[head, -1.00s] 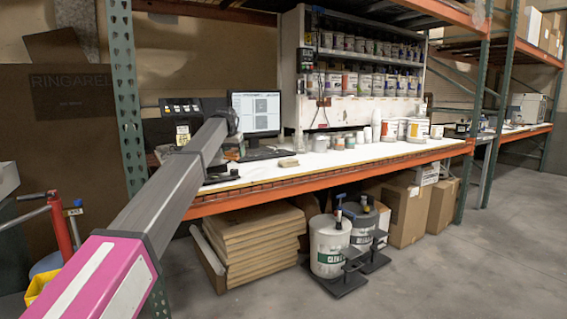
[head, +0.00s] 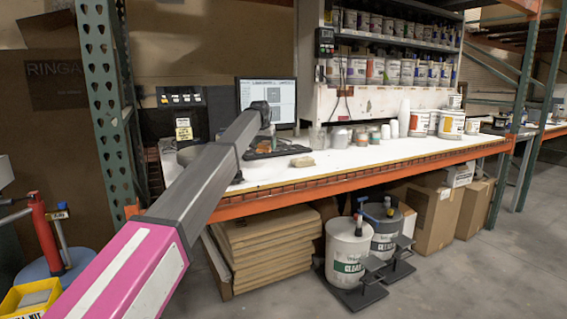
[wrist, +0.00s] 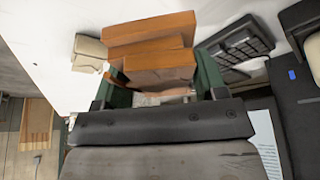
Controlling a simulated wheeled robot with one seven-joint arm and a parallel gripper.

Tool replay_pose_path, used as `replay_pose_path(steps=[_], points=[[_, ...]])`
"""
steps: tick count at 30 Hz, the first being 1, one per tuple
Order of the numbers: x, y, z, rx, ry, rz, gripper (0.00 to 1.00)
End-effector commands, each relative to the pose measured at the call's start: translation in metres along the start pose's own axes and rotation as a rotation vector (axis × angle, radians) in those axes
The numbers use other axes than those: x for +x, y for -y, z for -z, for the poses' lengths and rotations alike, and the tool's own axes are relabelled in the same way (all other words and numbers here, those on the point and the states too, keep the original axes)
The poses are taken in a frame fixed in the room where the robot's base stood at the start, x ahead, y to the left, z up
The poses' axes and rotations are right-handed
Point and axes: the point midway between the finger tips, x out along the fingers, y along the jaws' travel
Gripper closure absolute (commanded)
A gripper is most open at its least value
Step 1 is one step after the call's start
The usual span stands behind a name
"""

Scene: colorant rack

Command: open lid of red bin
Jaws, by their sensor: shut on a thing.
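I see no bin that is clearly red with a lid. My gripper (wrist: 160,95) shows in the wrist view, with dark green fingers on either side of an orange-brown block-like thing (wrist: 158,68). It is shut on this brown block, above or near the white worktop (wrist: 60,20). The block's lower part is hidden by the gripper's dark bar.
The workbench top (head: 360,155) holds a monitor (head: 266,98), a keyboard (head: 280,149) and several cans. A green post (head: 105,110) stands left of my arm. A red cylinder (head: 45,235) and a yellow bin (head: 28,298) are at lower left. Open floor lies at right.

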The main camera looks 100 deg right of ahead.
Motion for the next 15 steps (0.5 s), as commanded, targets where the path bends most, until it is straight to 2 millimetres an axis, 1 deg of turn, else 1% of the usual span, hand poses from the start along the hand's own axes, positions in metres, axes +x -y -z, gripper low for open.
replay_pose_path(steps=[1, 3, 9, 12, 15], points=[[0.009, -0.01, 0.004, 0.002, 0.001, -0.001, 0.57], [0.02, -0.023, 0.007, 0.002, 0.002, -0.001, 0.57], [0.047, -0.054, 0.017, 0.002, 0.0, -0.001, 0.57], [0.054, -0.061, 0.018, 0.0, 0.001, 0.0, 0.57], [0.059, -0.062, 0.016, -0.001, 0.001, 0.001, 0.57]])
